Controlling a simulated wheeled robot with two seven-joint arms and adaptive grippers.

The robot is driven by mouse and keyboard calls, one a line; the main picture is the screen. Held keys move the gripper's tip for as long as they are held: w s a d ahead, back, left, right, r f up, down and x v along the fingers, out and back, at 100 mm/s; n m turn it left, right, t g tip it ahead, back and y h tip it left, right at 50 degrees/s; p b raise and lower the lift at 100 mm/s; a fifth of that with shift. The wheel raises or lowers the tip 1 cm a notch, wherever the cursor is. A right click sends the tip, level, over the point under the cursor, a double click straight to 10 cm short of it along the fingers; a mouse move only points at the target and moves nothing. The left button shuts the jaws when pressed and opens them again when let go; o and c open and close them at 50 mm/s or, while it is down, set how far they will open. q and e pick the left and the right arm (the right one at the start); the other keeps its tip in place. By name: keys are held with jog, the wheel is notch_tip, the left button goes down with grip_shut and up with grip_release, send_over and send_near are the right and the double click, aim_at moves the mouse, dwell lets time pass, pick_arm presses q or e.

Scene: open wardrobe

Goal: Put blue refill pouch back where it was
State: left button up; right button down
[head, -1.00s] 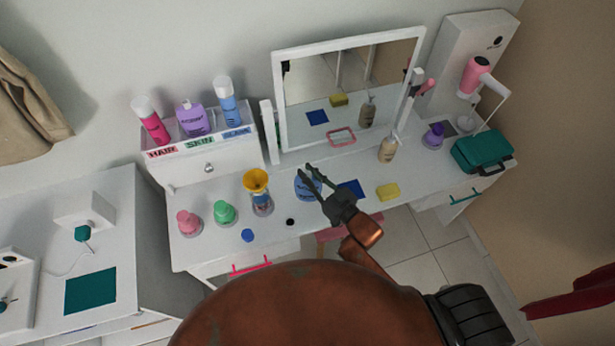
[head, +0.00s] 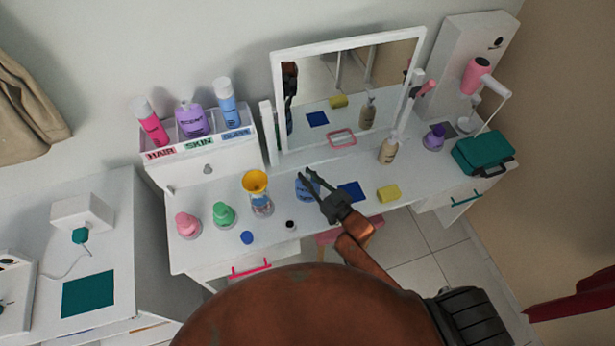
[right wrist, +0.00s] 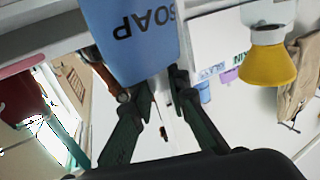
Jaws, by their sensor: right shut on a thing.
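The blue refill pouch (head: 304,190) is at the tips of my right gripper (head: 308,177), over the white vanity top in front of the mirror. In the right wrist view the pouch (right wrist: 130,35) is large, with upside-down SOAP lettering, between the shut fingers (right wrist: 138,80). Whether its bottom touches the table is unclear. A bottle (head: 262,207) with a yellow funnel (head: 256,181) stands just left of it. A blue square mat (head: 350,191) lies to its right, behind the gripper. My left gripper is not in view.
A yellow sponge (head: 388,193), a beige pump bottle (head: 388,150) and a teal case (head: 483,153) stand to the right. Pink (head: 187,225) and green (head: 223,215) bottles and a blue cap (head: 247,238) are at left. The mirror (head: 345,90) stands behind.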

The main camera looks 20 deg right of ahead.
jog(key=c, duration=2.3)
grip_release()
jog(key=shift+f, duration=0.2)
jog(key=o, duration=0.5)
jog(key=shift+c, duration=0.2)
jog(key=shift+r, duration=0.2)
jog(key=v, duration=1.2)
